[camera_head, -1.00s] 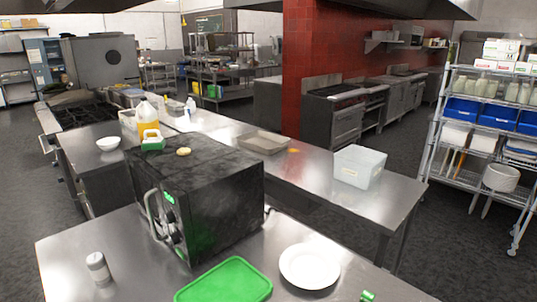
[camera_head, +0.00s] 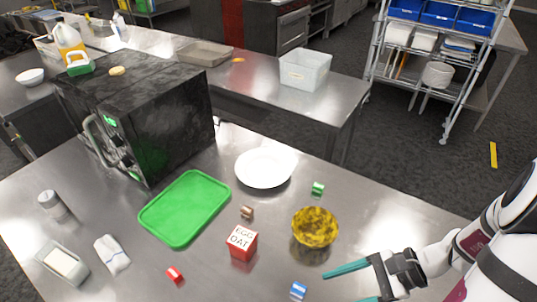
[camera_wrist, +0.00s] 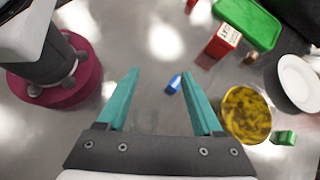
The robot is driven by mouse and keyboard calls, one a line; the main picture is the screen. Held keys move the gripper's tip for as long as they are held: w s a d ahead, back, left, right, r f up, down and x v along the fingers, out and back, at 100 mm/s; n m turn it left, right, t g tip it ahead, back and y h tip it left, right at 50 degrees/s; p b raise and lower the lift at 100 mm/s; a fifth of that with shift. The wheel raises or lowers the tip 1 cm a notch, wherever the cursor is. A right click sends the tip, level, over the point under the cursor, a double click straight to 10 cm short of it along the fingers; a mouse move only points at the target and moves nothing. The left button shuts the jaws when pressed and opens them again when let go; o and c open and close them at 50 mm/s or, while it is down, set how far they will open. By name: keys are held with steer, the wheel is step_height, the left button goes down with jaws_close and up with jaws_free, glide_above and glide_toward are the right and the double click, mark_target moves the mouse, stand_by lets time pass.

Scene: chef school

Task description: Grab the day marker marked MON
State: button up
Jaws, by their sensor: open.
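Several small coloured blocks that look like day markers lie on the steel table: blue (camera_head: 298,289), red (camera_head: 175,275), brown (camera_head: 247,212) and green (camera_head: 318,188). Their lettering is too small to read, so I cannot tell which is marked MON. My gripper (camera_head: 345,287), with teal fingers, is open and empty above the table at the lower right, just right of the blue block. In the wrist view, the gripper (camera_wrist: 159,73) points down at the table. The blue block (camera_wrist: 173,84) shows between the fingers, nearer the right one; the green block (camera_wrist: 284,137) lies at the right.
A red box with a lettered white top (camera_head: 241,240) and a yellow patterned bowl (camera_head: 315,229) stand near the blocks. A green tray (camera_head: 186,210), white plate (camera_head: 266,168), folded cloth (camera_head: 112,254), butter-like dish (camera_head: 62,264) and shaker (camera_head: 53,205) surround them. A black oven (camera_head: 140,115) stands behind.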

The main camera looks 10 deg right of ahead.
mark_target(303, 290)
steer(key=d+f+m+t, duration=0.2)
steer(key=s+d+f+m+t, duration=0.1)
steer(key=d+f+m+t, duration=0.1)
steer(key=s+d+f+m+t, duration=0.1)
steer(key=d+f+m+t, duration=0.1)
steer(key=f, duration=0.1)
steer(key=shift+s+d+f+m, duration=0.15)
steer(key=shift+s+m, duration=0.1)
steer(key=shift+m, duration=0.15)
steer(key=shift+t, duration=0.3)
steer(key=x, duration=1.5)
steer(key=shift+a, duration=0.55)
jaws_close()
